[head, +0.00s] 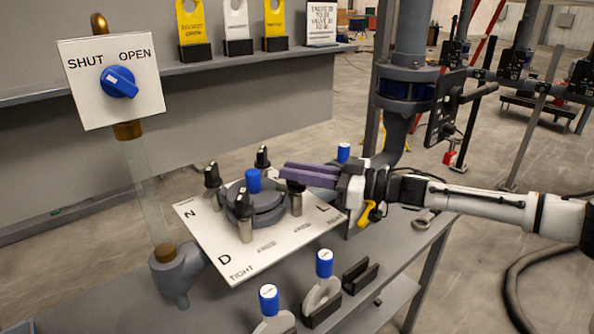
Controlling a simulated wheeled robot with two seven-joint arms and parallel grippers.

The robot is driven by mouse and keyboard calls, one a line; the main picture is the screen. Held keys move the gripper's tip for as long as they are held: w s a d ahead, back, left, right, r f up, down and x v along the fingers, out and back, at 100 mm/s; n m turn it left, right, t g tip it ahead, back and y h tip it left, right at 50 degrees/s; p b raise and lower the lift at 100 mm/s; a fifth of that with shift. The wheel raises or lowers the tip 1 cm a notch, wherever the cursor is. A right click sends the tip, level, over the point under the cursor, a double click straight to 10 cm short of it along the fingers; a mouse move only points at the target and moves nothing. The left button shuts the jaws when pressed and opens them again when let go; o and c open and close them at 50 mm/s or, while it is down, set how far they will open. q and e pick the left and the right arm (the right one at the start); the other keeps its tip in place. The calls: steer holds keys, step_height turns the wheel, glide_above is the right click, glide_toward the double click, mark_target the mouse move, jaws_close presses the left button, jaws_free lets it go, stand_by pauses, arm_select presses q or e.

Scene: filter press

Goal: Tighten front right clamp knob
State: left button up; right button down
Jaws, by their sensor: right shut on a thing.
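The filter press (262,208) sits on a white plate (222,252) marked N, D, L and TIGHT. Its round grey body has a blue cap (253,180) on top and clamp knobs around it. Black knobs show at the left (212,176), back (262,157) and front (243,204). My right gripper (292,172) reaches in from the right, its purple fingers shut on the right-hand clamp knob (296,186). My left gripper is not in view.
A SHUT/OPEN sign with a blue knob (118,82) stands left on a clear tube (143,190). Blue-topped parts (324,265) stand on the bench in front. A grey pipe (408,60) rises behind my right gripper. A shelf with tags (238,30) is behind.

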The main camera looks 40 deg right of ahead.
steer(key=shift+w+n+g+y, duration=0.1)
steer(key=shift+n+g+y, duration=0.9)
steer(key=shift+y, duration=0.2)
steer(key=shift+n+g+y, duration=0.4)
steer(key=shift+g, duration=0.1)
steer(key=c, duration=1.7)
jaws_free()
steer(key=shift+s+d+f, duration=0.15)
steer(key=shift+s+d, duration=0.2)
steer(key=shift+d, duration=0.05)
steer(key=b+v, duration=0.2)
steer(key=v, duration=0.7)
steer(key=shift+s+d, duration=0.1)
